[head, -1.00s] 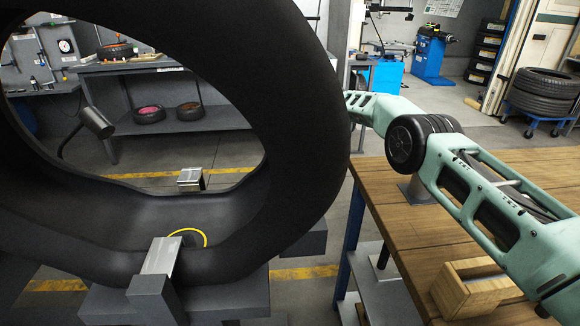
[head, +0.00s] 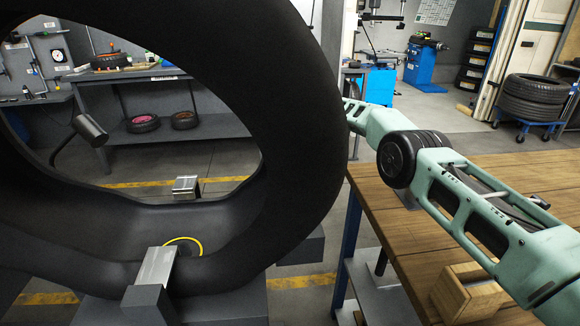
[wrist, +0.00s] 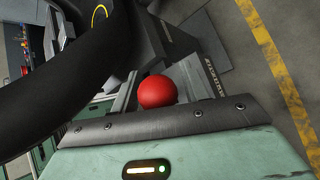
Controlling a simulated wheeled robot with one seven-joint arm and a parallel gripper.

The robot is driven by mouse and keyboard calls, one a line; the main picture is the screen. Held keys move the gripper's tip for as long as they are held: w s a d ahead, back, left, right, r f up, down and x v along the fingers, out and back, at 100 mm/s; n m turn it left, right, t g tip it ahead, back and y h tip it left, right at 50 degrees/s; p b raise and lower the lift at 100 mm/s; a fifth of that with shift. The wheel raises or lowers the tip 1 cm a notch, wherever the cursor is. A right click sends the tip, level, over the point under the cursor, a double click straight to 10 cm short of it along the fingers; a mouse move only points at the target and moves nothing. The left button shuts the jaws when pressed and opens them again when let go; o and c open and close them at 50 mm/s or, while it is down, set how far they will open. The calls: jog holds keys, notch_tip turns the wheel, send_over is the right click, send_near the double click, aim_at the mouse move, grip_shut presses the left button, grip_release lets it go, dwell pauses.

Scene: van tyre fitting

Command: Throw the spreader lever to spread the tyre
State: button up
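A large black tyre (head: 300,120) fills the left of the head view, upright on a grey stand. Two metal spreader hooks, one near (head: 155,268) and one far (head: 185,187), sit at its lower rims. A yellow ring mark (head: 185,243) shows inside the tyre, between the hooks. In the wrist view the tyre (wrist: 75,85) is at the left, and a red ball knob (wrist: 157,92), likely the spreader lever's, is just beyond the dark edge of my gripper (wrist: 165,122). The tyre hides my gripper in the head view.
A wooden workbench (head: 400,240) with a small wooden box (head: 470,292) stands at the right, under my arm. A grey bench (head: 165,75) with small wheels is behind the tyre. Stacked tyres (head: 532,98) stand at the far right. Open floor lies between.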

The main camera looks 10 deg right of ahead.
jog(key=shift+r, duration=0.1)
notch_tip(320, 180, up, 10)
jog(key=p, duration=0.4)
jog(key=shift+c, duration=0.4)
